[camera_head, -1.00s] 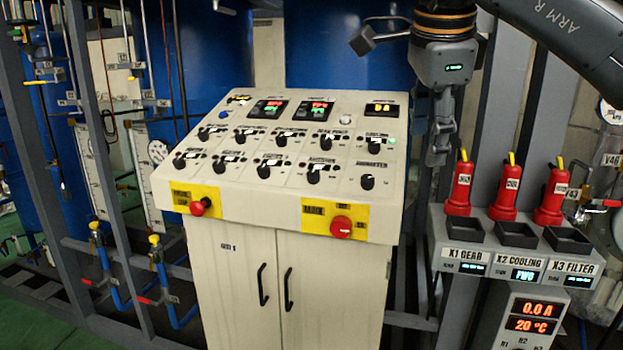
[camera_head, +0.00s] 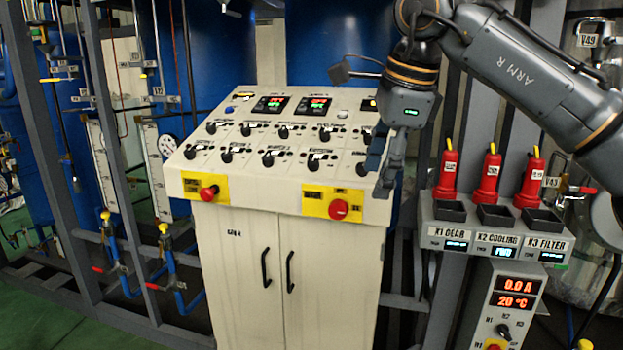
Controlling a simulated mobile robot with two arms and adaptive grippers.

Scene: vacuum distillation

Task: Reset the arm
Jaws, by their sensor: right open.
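My right arm (camera_head: 520,65), marked ARM R, comes in from the upper right. My right gripper (camera_head: 384,190) points down in front of the right edge of the beige control console (camera_head: 250,238). Its jaws are open with nothing seen between them. It hides part of the console's right-hand knobs and display. I cannot tell whether it touches the console. My left gripper is not in view.
The console has rows of black knobs and two red buttons (camera_head: 338,209) (camera_head: 208,193) on yellow plates. Right of it, red plugs (camera_head: 490,172) stand behind black sockets (camera_head: 495,215) on a grey rack. Blue tanks and grey frame posts (camera_head: 50,130) stand behind and left.

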